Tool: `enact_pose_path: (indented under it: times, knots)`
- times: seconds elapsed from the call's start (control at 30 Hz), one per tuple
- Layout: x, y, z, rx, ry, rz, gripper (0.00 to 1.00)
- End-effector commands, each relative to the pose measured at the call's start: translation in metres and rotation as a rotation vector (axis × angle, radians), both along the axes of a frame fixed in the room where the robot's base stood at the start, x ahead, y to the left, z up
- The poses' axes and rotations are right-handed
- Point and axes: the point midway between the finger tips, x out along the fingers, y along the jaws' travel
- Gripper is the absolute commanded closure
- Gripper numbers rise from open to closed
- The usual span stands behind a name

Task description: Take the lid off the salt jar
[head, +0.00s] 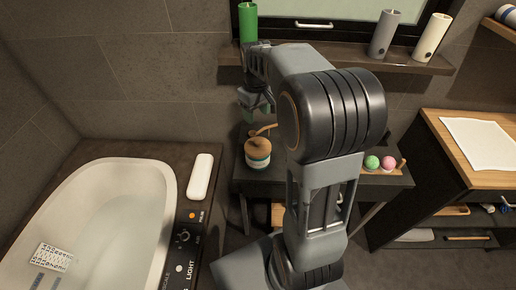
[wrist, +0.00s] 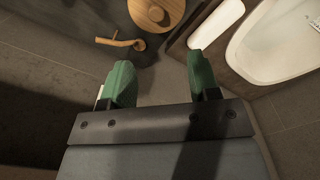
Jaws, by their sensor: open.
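The salt jar (head: 258,161) stands on a dark stand beside the bathtub, pale with a teal band. Its round wooden lid (head: 257,145) sits on top. In the wrist view the lid (wrist: 150,14), with a small knob, shows at the top edge, partly cut off; the jar body is hidden beneath it. My gripper (wrist: 161,76) is open and empty, its green fingers apart. In the head view my gripper (head: 254,109) hangs above the jar, apart from it, partly hidden by my own arm.
A wooden peg-like piece (wrist: 122,42) sticks out beside the lid. A white bathtub (head: 90,225) and a white oblong item (head: 200,176) are left of the jar. Above is a shelf (head: 350,58) with a green candle (head: 248,22). Green and pink balls (head: 388,163) lie right.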

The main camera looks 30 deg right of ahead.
Motion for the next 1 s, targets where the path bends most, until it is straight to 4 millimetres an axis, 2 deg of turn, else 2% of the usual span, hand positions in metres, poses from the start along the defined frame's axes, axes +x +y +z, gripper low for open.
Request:
enact_pose_path:
  times: [0.2, 0.4, 0.73, 1.0]
  knots:
    - [0.004, -0.005, -0.040, 0.003, 0.014, 0.006, 0.44]
    - [0.003, -0.006, -0.071, 0.003, 0.013, 0.004, 0.44]
    - [0.003, -0.006, -0.092, 0.003, 0.012, 0.003, 0.44]
    - [0.003, -0.007, -0.128, 0.003, 0.012, 0.003, 0.44]
